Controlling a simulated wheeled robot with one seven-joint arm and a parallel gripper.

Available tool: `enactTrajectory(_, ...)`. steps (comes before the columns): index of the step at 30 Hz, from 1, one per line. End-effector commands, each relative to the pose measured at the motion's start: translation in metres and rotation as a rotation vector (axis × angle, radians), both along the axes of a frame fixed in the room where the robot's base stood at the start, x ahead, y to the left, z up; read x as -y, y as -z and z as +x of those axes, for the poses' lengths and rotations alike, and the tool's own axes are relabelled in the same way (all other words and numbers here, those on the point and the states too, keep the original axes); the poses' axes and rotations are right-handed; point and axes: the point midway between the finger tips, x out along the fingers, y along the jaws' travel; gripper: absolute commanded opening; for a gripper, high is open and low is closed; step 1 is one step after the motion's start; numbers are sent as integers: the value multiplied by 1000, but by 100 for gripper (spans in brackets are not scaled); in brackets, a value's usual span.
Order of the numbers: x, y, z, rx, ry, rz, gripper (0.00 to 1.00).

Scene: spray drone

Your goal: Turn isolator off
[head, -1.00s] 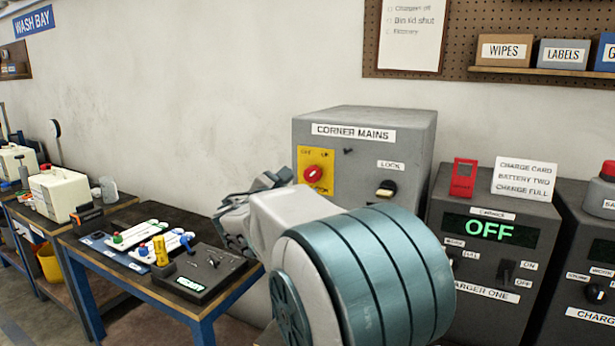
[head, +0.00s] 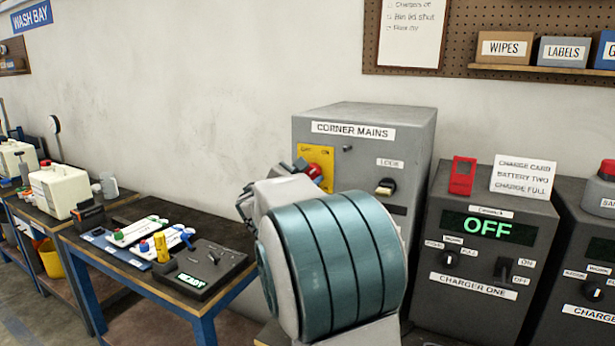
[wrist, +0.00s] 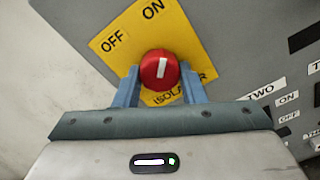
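The isolator is a red round knob (wrist: 160,70) with a white mark, on a yellow plate (wrist: 112,42) lettered OFF and ON. The white mark points toward ON in the wrist view. In the head view the red knob (head: 314,171) shows partly, behind my gripper, on the grey CORNER MAINS box (head: 375,115). My gripper (wrist: 159,76) has one finger on each side of the knob, spread apart with thin gaps; contact is not clear. The lower plate lettering is partly hidden by the knob and right finger.
A LOCK switch (head: 386,187) sits right of the plate on the same box. Charger one (head: 480,255) stands to the right, its display reading OFF. A table (head: 195,307) with small tools and a black unit is at left. The wall above the table is clear.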

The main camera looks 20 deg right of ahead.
Motion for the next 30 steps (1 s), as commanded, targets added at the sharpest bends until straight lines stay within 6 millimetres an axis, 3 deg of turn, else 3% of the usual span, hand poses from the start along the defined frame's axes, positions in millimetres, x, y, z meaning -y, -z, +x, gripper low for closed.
enactTrajectory(14, 1, 0, -1, -123, 4, -92, 14)
enactTrajectory(30, 3, -1, -3, -519, 3, -398, 14)
